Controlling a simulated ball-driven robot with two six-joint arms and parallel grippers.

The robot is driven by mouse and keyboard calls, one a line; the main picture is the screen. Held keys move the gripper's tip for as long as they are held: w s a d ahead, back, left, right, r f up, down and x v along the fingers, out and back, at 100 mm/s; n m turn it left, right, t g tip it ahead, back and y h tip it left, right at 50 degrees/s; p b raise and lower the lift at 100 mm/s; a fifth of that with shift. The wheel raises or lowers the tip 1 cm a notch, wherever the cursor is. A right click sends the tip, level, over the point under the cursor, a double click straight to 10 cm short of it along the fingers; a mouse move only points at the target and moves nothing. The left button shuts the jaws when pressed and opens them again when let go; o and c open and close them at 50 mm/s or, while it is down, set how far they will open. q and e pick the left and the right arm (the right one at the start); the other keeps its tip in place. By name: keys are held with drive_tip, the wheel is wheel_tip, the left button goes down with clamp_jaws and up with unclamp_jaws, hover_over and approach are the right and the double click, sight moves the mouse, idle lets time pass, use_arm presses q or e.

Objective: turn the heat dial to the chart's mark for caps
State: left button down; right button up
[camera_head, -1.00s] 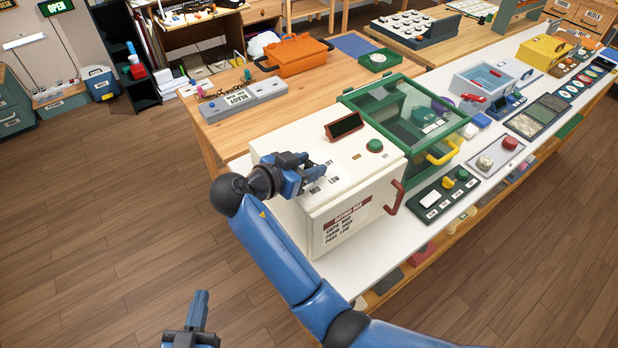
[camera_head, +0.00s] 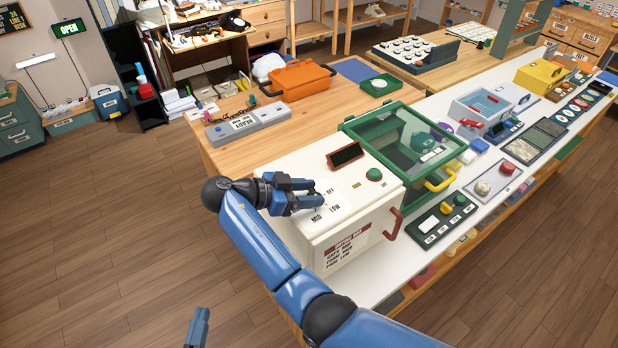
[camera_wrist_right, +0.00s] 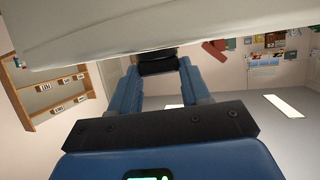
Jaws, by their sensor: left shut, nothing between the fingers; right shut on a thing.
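The white box (camera_head: 298,162) stands at the near end of the long white counter. On its top is a pale dial plate (camera_head: 340,205) with the words OFF, MID and LOW showing. My right gripper (camera_head: 313,190) lies low over this plate, shut on the heat dial, which it mostly hides. In the right wrist view a dark block, seemingly the dial knob (camera_wrist_right: 158,62), sits between the fingertips. The pointer's setting is hidden. The chart (camera_head: 350,248) on the box front has several lines, too small to read surely. My left gripper (camera_head: 198,325) is shut and empty at the bottom edge.
A dark tilted display (camera_head: 345,154) and a green button (camera_head: 374,174) are on the box top. A green-framed clear case (camera_head: 400,130) stands close behind. Open floor lies to the left.

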drive_tip(key=p, duration=0.2)
drive_tip(key=m+g+p, duration=0.1)
drive_tip(key=p, duration=0.1)
drive_tip(key=shift+w+a+r+h+p, duration=0.1)
drive_tip(key=shift+w+r+h+p, duration=0.05)
drive_tip(key=shift+r+h+p, duration=0.15)
drive_tip(key=shift+f+m+g+p, duration=0.25)
drive_tip(key=shift+m+g+p, duration=0.35)
drive_tip(key=shift+p, duration=0.1)
use_arm(q)
wheel_tip(320, 180, up, 8)
drive_tip(key=shift+f, duration=0.25)
use_arm(e)
drive_tip(key=shift+f+g, duration=0.15)
drive_tip(key=shift+g, duration=0.15)
use_arm(q)
drive_tip(key=shift+f, duration=0.1)
use_arm(e)
drive_tip(key=shift+m, duration=0.3)
use_arm(q)
drive_tip(key=shift+w+a+f, duration=0.15)
drive_tip(key=shift+f, duration=0.05)
use_arm(e)
drive_tip(key=shift+m+g+h, duration=0.3)
drive_tip(key=shift+m+g, duration=0.1)
drive_tip(key=shift+g, duration=0.2)
drive_tip(key=o, duration=1.1)
drive_tip(key=shift+w, duration=0.1)
drive_tip(key=shift+c, duration=0.2)
